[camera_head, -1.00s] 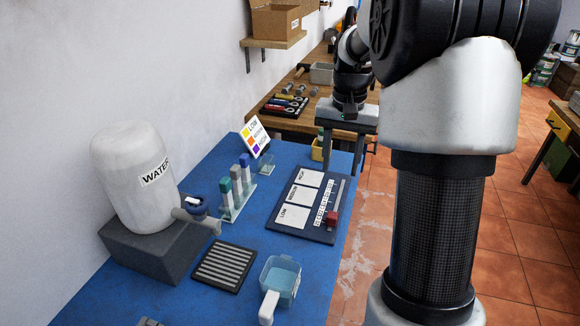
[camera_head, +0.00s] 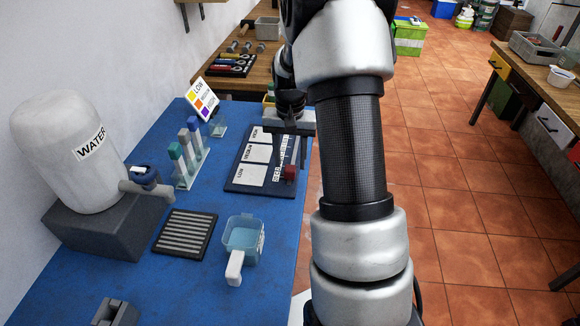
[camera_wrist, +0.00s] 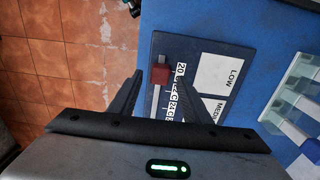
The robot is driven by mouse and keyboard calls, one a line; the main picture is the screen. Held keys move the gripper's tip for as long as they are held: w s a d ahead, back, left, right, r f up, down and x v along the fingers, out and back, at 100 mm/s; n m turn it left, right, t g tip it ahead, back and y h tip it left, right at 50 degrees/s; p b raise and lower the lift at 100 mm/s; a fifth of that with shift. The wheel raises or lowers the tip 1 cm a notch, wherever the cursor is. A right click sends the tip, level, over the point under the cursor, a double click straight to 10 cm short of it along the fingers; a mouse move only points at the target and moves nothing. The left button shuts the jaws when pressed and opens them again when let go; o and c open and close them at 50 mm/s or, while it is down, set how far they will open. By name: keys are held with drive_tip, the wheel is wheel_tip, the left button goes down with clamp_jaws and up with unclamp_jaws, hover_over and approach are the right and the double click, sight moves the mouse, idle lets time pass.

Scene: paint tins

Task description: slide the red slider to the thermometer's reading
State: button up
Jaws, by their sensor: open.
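The red slider (camera_head: 290,173) sits at the near end of a track on the dark board (camera_head: 236,186); it also shows in the wrist view (camera_wrist: 161,73), by the "20" end of the number scale (camera_wrist: 178,92). The board carries white panels marked LOW, MEDIUM and HIGH. My gripper (camera_head: 291,156) is over the board's right side, near the slider. In the wrist view my gripper (camera_wrist: 148,73) is open with nothing held, its fingertips beside the slider; contact cannot be told. I cannot make out a thermometer or its reading. My gripper hides part of the scale.
A clear jug of water (camera_head: 243,240), a slatted black tray (camera_head: 185,234) and a white WATER tank (camera_head: 68,150) with a tap stand nearby. A rack of capped tubes (camera_head: 188,155) and a colour sign (camera_head: 201,98) stand left of the board. The blue table's right edge is close.

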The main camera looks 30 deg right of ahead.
sight(290, 172)
drive_tip(key=shift+f, duration=1.3)
